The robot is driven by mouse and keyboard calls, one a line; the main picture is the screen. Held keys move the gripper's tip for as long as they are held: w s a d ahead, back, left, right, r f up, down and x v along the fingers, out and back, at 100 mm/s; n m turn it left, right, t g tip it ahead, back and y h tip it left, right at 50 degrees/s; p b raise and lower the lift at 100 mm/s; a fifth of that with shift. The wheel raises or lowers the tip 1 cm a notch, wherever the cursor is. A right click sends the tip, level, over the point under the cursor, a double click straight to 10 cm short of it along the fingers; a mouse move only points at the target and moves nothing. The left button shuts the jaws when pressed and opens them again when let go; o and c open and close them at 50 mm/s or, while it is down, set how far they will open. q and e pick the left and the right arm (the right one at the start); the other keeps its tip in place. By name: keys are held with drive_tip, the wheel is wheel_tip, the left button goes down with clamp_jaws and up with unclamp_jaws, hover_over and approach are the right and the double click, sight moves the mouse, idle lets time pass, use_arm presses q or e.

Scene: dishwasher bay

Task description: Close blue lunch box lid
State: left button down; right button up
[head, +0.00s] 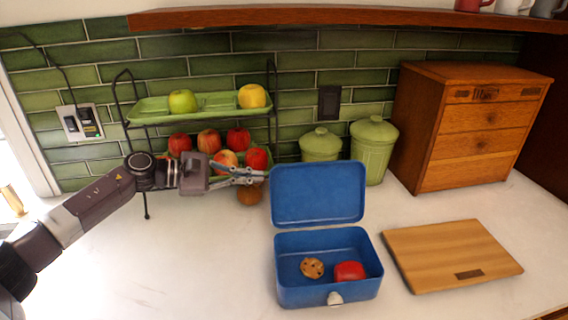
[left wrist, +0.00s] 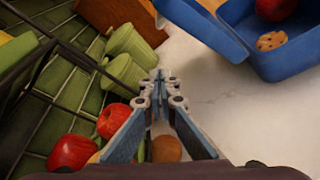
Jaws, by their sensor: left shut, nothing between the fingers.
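The blue lunch box (head: 328,298) stands on the white counter with its lid (head: 318,194) raised upright at the back. A cookie (head: 312,267) and a red item (head: 349,271) lie inside it. The white latch (head: 334,299) is at its front. My left gripper (head: 262,175) is shut and empty, just left of the raised lid near its upper left edge. In the left wrist view the left gripper (left wrist: 158,80) points past the lid (left wrist: 200,25), apart from it, and the box (left wrist: 285,62) is at the upper right. My right gripper is not in view.
A two-tier wire rack (head: 130,125) with green trays of apples stands behind my left gripper. Green canisters (head: 372,150) and a wooden drawer cabinet (head: 470,125) are at the back. A cutting board (head: 450,253) lies right of the box.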

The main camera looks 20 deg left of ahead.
sight(290, 173)
use_arm(q)
drive_tip(key=w+d+p, duration=0.1)
drive_tip(key=d+p, duration=0.1)
drive_tip(key=w+d+p, duration=0.2)
drive_tip(key=d+p, duration=0.1)
drive_tip(key=w+d+p, duration=0.1)
drive_tip(key=d+p, duration=0.1)
drive_tip(key=d, duration=0.1)
drive_tip(key=shift+w+d+r, duration=0.15)
drive_tip(key=shift+w+r, duration=0.05)
drive_tip(key=shift+r, duration=0.05)
drive_tip(key=shift+s+d+r+p, duration=0.1)
drive_tip(key=shift+s+r+p, duration=0.2)
drive_tip(key=shift+p, duration=0.2)
drive_tip(key=shift+f, duration=0.1)
drive_tip(key=shift+d, duration=0.1)
